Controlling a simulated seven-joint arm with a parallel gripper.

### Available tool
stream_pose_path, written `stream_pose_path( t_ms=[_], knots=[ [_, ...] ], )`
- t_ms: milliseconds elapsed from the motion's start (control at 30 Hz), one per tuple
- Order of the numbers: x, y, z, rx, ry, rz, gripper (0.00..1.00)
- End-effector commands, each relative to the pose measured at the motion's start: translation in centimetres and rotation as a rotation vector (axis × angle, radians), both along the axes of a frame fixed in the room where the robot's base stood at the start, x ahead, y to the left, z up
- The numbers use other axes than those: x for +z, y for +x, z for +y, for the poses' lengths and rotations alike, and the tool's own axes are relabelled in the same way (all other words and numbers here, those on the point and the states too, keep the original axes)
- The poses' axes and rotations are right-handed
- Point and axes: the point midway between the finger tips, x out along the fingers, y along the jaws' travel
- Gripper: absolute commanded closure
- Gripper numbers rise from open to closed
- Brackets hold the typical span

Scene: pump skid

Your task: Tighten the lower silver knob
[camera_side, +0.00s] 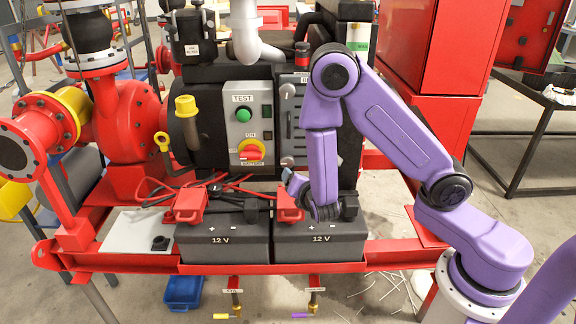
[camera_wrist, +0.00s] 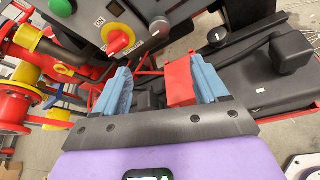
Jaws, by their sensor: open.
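The lower silver knob (camera_side: 287,161) sits on the dark panel right of the grey TEST box. What looks like the same knob shows beyond the fingers in the wrist view (camera_wrist: 160,26). My gripper (camera_side: 292,180) is low in front of the panel, just below the knob and above the right battery. In the wrist view its blue fingers (camera_wrist: 163,72) are apart. A red terminal cover (camera_wrist: 180,82) shows between them, nearer the right finger; I cannot tell whether they touch. The gripper holds nothing that I can see. An upper silver knob (camera_side: 287,91) is higher on the panel.
The TEST box (camera_side: 248,128) carries a green button and a red-yellow rotary switch (camera_side: 251,152). Two black 12 V batteries (camera_side: 222,243) with red terminal covers (camera_side: 190,203) stand on the red frame (camera_side: 110,262) below. Red cables lie behind them.

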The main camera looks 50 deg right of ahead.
Motion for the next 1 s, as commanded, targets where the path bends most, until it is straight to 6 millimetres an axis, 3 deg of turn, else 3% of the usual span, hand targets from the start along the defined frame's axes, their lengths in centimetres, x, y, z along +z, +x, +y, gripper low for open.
stream_pose_path(
  t_ms=[267, 1000],
  knots=[
    [-1.0, 2.2, -1.8, -0.01, 0.007, -0.004, 0.27],
    [-5.5, 12.2, -8.6, -0.006, 0.006, -0.003, 0.27]
  ],
)
